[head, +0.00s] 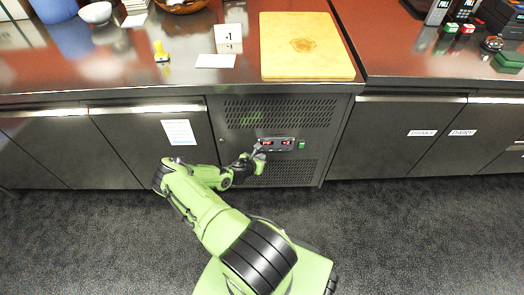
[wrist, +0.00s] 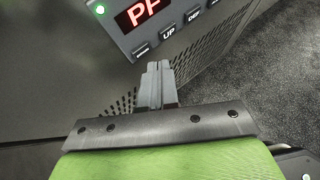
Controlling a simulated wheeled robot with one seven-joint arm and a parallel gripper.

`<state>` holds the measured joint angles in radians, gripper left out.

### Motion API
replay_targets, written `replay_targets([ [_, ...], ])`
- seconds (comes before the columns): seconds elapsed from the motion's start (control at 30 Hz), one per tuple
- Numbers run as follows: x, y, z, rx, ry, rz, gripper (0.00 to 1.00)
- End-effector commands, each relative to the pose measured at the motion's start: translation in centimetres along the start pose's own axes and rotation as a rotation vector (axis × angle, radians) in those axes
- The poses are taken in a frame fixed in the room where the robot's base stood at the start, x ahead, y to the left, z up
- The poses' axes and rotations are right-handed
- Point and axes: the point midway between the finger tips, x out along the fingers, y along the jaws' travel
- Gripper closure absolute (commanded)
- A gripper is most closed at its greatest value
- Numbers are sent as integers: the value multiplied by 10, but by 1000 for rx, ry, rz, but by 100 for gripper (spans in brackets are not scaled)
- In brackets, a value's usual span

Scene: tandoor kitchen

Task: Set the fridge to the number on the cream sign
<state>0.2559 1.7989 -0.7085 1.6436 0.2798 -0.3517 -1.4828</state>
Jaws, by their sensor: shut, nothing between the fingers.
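The fridge control panel (head: 277,145) is on the grilled metal front under the counter, with two red displays. In the wrist view the panel (wrist: 128,40) shows red letters reading "PF", cut off at the top. Below are an UP button (wrist: 168,32), a DEF button (wrist: 193,15) and a button left of UP (wrist: 141,50) with a blurred label. My gripper (wrist: 157,66) is shut and empty, its tips just below the button row near UP; I cannot tell if they touch. It also shows at the panel's left end (head: 257,154). A small pale sign (head: 228,35) on the counter seems to read "-1".
A blank-looking pale card (head: 215,61) lies before the sign, with a yellow stamp-like object (head: 160,52) to its left. A yellow board (head: 305,48) lies to the right. A paper sheet (head: 179,132) hangs on the left door.

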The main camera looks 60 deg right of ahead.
Motion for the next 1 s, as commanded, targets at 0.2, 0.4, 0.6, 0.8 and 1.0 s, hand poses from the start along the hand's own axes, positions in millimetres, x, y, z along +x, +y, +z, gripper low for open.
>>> replay_targets([
  [0.2,0,0,0,0,0,0,100],
  [0.4,0,0,0,0,0,0,100],
  [0.6,0,0,0,0,0,0,100],
  [0.8,3,2,2,1,-1,0,100],
  [1.0,6,4,4,0,0,-1,100],
])
